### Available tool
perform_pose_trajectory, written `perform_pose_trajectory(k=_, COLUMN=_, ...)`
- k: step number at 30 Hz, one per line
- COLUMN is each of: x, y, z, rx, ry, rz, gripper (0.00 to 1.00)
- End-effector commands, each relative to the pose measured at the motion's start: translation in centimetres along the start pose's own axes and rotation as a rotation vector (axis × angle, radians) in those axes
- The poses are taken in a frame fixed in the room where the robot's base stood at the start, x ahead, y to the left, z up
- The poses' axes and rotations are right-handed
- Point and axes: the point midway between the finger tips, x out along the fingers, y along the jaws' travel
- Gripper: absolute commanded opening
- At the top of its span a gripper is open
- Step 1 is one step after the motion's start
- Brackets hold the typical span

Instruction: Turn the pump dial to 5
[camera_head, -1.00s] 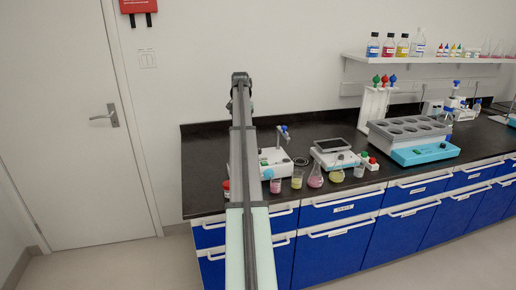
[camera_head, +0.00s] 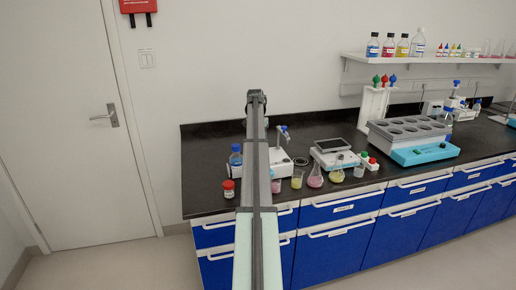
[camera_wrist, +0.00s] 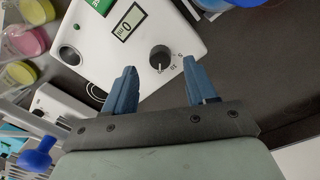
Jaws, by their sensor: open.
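The pump is a white box with a small display that appears to read 0 in the wrist view (camera_wrist: 135,35). Its dial (camera_wrist: 161,57) is a round black knob with a pale pointer mark and small printed numbers beside it. My gripper (camera_wrist: 159,66) is open, with its blue fingers apart. In the wrist view the dial lies between the two fingertips, and I cannot tell whether they touch it or how high above it they are. In the head view the white device (camera_head: 284,167) is partly hidden behind my arm, and the dial and fingers are not visible.
A blue-capped bottle (camera_head: 236,156) and a red-lidded jar (camera_head: 229,188) stand left of my arm. A beaker (camera_head: 297,179) and pink flask (camera_head: 315,176) stand along the front. A balance (camera_head: 334,150) is to the right. The black bench (camera_head: 205,160) is clear at left.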

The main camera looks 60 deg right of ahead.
Motion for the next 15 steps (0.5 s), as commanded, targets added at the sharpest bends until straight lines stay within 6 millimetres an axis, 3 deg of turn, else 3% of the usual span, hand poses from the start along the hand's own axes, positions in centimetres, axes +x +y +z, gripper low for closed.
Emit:
perform_pose_trajectory(k=6, x=2.5, y=0.0, z=0.0, rx=0.000, ry=0.000, rz=0.000, gripper=0.56)
perform_pose_trajectory(k=15, x=3.4, y=0.0, z=0.0, rx=0.000, ry=0.001, rz=0.000, gripper=0.56)
